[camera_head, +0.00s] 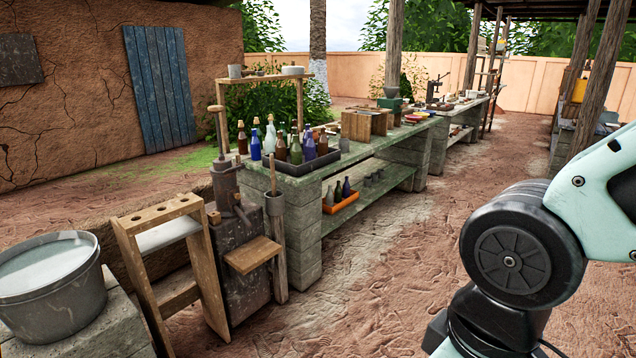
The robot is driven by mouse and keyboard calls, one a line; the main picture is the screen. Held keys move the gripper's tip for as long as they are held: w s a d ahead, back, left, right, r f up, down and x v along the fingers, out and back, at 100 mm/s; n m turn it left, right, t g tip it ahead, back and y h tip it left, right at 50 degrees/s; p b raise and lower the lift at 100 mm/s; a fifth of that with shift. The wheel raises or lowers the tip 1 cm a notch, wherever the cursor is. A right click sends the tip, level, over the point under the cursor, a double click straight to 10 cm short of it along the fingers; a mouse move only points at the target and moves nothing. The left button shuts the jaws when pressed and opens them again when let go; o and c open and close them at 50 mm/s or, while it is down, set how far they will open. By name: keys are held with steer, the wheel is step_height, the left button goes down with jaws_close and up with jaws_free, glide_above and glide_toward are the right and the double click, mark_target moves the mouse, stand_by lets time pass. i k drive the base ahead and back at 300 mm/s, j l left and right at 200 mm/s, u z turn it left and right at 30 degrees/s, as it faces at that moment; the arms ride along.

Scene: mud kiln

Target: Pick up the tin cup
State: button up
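No single tin cup stands out for certain. A small grey metal cup-like vessel (343,144) stands on the bench top, right of the tray of bottles. A larger grey cup-like vessel (235,71) stands on the left end of a raised wooden shelf behind the bench. My gripper is out of view; only links of my arm show at the right, well apart from these items.
A stone bench (400,134) carries bottles, a dark tray (316,160) and a wooden box (363,125). A wooden rack (150,262), an upright post device (235,255) and a large bucket (50,290) crowd the left front. Open dirt floor (400,260) lies right of the bench.

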mark_target(343, 142)
steer(key=i, duration=0.6)
steer(key=i+u, duration=0.15)
steer(key=i, duration=0.45)
steer(key=i+l, duration=0.15)
steer(key=i, duration=0.45)
steer(key=i+l+u, duration=0.15)
steer(key=i, duration=0.45)
steer(key=i+l+u, duration=0.2)
steer(key=i, duration=0.2)
steer(key=i+u, duration=0.2)
steer(key=i, duration=0.25)
steer(key=i+l+u, duration=0.2)
steer(key=i, duration=0.5)
steer(key=l, duration=0.1)
